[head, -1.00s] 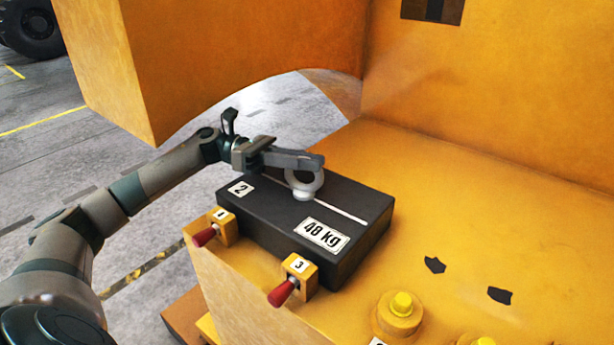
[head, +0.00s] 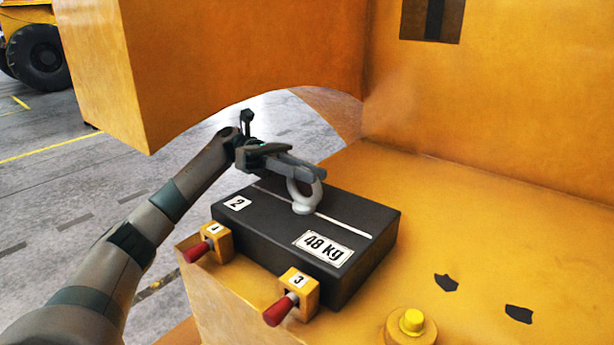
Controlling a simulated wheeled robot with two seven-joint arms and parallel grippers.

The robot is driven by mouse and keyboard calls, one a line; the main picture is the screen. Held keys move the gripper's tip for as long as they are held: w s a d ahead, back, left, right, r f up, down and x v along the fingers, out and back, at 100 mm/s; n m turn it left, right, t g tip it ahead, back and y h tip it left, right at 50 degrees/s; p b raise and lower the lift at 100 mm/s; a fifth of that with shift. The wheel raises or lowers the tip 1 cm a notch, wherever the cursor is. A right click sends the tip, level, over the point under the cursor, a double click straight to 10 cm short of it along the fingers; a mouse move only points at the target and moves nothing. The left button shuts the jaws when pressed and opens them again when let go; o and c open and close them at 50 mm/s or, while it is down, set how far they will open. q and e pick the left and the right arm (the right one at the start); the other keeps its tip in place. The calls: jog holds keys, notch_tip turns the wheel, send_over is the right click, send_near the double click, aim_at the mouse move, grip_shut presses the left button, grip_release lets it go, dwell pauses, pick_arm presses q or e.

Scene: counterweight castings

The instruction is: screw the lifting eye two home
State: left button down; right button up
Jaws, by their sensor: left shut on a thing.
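A light grey lifting eye (head: 303,207) stands upright on top of a black casting (head: 352,272) in the head view. The casting bears a label 2 and a 48 kg plate, with a white line across its top. My left gripper (head: 309,174) comes in from the left and is shut on the ring of the eye. The fingers hide part of the ring. The collar of the eye appears to sit at the casting's top face; its thread is hidden. My right gripper is out of view.
The casting rests on a yellow ledge (head: 440,230). A yellow knob (head: 412,322) is at lower right. Yellow walls rise behind; the ledge right of the casting is mostly clear.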

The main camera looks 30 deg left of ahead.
pick_arm(q)
jog(key=shift+r, duration=0.1)
jog(key=c, duration=1.6)
grip_release()
jog(key=shift+c, duration=0.2)
